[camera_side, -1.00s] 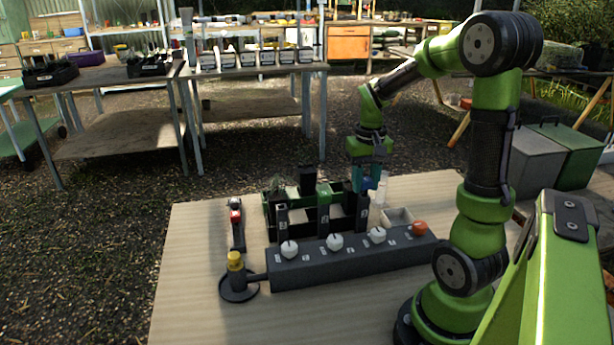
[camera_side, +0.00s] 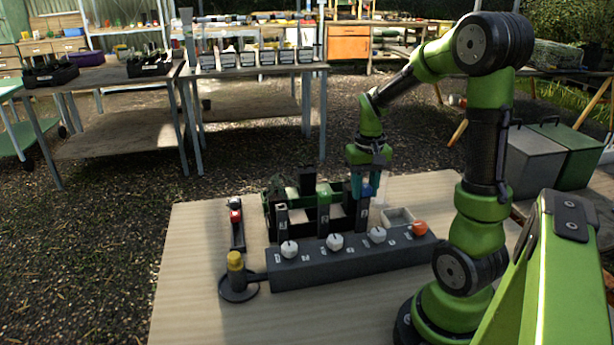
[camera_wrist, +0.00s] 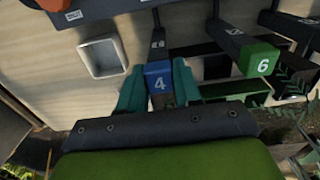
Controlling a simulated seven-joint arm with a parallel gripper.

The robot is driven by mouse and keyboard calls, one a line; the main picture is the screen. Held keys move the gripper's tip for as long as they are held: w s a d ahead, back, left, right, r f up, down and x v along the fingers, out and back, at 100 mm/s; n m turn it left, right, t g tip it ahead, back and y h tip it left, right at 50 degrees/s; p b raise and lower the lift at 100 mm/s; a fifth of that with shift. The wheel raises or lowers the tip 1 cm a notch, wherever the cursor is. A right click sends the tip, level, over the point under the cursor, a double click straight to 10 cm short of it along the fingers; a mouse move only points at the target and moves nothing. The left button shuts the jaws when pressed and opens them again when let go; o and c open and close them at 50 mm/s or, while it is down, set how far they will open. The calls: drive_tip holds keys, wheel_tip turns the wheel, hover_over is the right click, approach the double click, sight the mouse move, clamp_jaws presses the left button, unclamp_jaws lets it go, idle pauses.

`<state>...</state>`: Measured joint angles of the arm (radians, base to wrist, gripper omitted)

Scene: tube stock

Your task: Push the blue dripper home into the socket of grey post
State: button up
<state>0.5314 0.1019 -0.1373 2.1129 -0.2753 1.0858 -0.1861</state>
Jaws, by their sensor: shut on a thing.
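The blue dripper (camera_wrist: 158,82), marked 4, sits between the two teal fingers of my gripper (camera_wrist: 158,88) in the wrist view. My gripper is shut on it. In the side view the blue dripper (camera_side: 368,190) is partly hidden by the fingers of my gripper (camera_side: 367,188). A dark grey post (camera_side: 362,214) stands directly below it, behind the long dark block. The post (camera_wrist: 158,46) also shows just past the dripper in the wrist view. The dripper appears in line with the post top; its depth in the socket is hidden.
A green dripper (camera_wrist: 258,59) marked 6 stands on a neighbouring post to the right in the wrist view. The dark block (camera_side: 350,262) carries white knobs and an orange button (camera_side: 420,228). A small pale tray (camera_side: 400,214) lies nearby. A yellow-capped stand (camera_side: 236,275) is at front left.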

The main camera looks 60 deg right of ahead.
drive_tip(key=shift+f, duration=0.2)
drive_tip(key=o, duration=1.1)
wheel_tip(320, 180, up, 17)
drive_tip(key=shift+f, duration=0.1)
drive_tip(key=a+f+n+t, duration=0.1)
drive_tip(key=a+t, duration=0.1)
drive_tip(key=a, duration=0.5)
drive_tip(key=s+a+f+n+t+y, duration=0.1)
drive_tip(key=a+f+n+t, duration=0.1)
drive_tip(key=a, duration=0.6)
drive_tip(key=s+a+f+n+t+y, duration=0.1)
drive_tip(key=a+n+t, duration=0.1)
drive_tip(key=a, duration=0.6)
drive_tip(key=shift+a+f+t, duration=0.1)
drive_tip(key=shift+f+t, duration=0.3)
drive_tip(key=shift+t, duration=0.2)
